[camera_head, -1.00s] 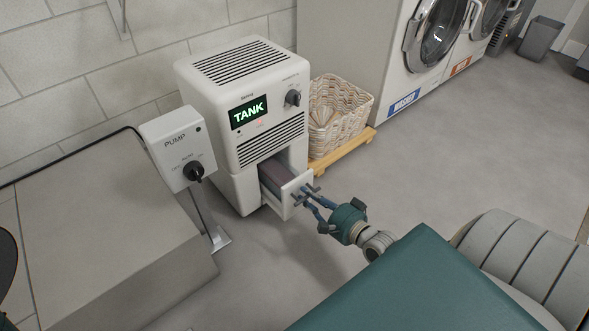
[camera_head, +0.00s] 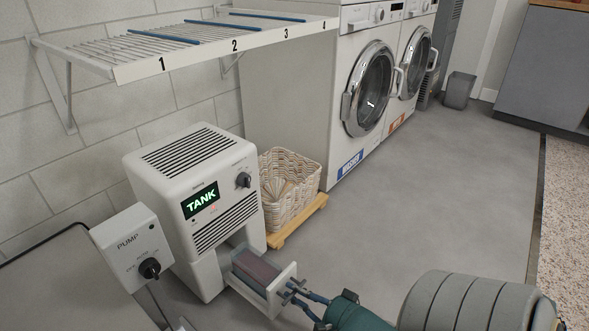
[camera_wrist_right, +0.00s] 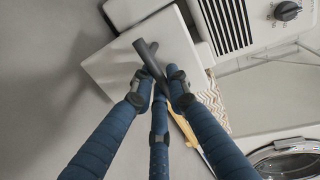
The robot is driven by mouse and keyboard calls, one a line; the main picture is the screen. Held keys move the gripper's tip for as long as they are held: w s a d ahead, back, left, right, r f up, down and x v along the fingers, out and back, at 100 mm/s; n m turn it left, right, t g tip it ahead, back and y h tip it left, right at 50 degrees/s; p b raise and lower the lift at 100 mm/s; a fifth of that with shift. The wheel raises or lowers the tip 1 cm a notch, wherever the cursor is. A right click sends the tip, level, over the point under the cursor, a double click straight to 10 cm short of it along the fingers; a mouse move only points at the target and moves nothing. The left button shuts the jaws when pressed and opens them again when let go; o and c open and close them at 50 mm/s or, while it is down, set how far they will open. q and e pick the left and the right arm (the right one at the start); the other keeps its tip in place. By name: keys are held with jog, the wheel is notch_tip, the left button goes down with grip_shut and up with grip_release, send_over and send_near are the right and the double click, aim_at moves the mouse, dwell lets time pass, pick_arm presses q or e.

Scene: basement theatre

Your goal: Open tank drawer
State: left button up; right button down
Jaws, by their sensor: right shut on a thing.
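The white dehumidifier (camera_head: 190,200) with a lit TANK display stands by the wall. Its tank drawer (camera_head: 262,276) at the bottom is pulled well out, and the tank inside shows from above. My right gripper (camera_head: 296,292) is shut on the dark bar handle (camera_wrist_right: 150,62) on the drawer front, with its blue fingers around the bar in the right wrist view. The drawer's white front panel (camera_wrist_right: 110,72) fills the upper left there. My left gripper does not show.
A pump box (camera_head: 130,247) stands left of the dehumidifier. A wicker basket (camera_head: 290,190) on a wooden stand (camera_head: 297,222) is close behind it. A numbered wall rack (camera_head: 200,45) hangs above. A washer (camera_head: 340,110) stands behind. The floor (camera_head: 420,200) to the right is clear.

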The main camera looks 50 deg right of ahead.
jog(key=c, duration=1.7)
grip_release()
jog(key=shift+r, duration=0.1)
jog(key=shift+c, duration=0.2)
jog(key=a+v, duration=0.1)
jog(key=v, duration=1.1)
jog(key=shift+d, duration=0.5)
